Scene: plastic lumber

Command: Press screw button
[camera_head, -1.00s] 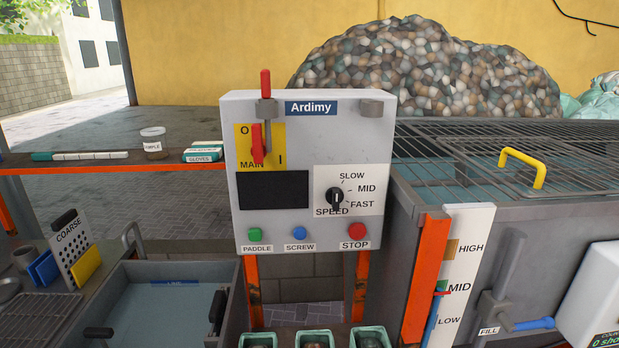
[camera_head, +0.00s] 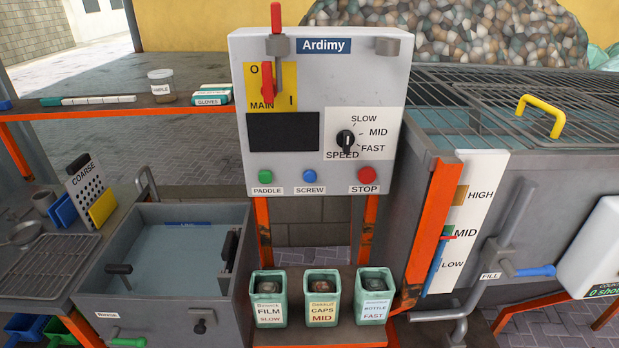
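The screw button is a small blue round button (camera_head: 309,176) on the lower face of the grey Ardimy control box (camera_head: 221,0), above a label reading SCREW. A green button (camera_head: 265,176) labelled PADDLE is to its left and a red STOP button (camera_head: 367,175) to its right. Above them are a dark blank display (camera_head: 283,132), a black SPEED knob (camera_head: 345,140) and a red MAIN lever (camera_head: 267,82) on a yellow plate. Nothing touches the screw button. Neither of my grippers is in view.
A grey water basin (camera_head: 160,300) is at left. A grated tank (camera_head: 500,130) with a yellow handle (camera_head: 541,110) is at right. The space before the box is clear.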

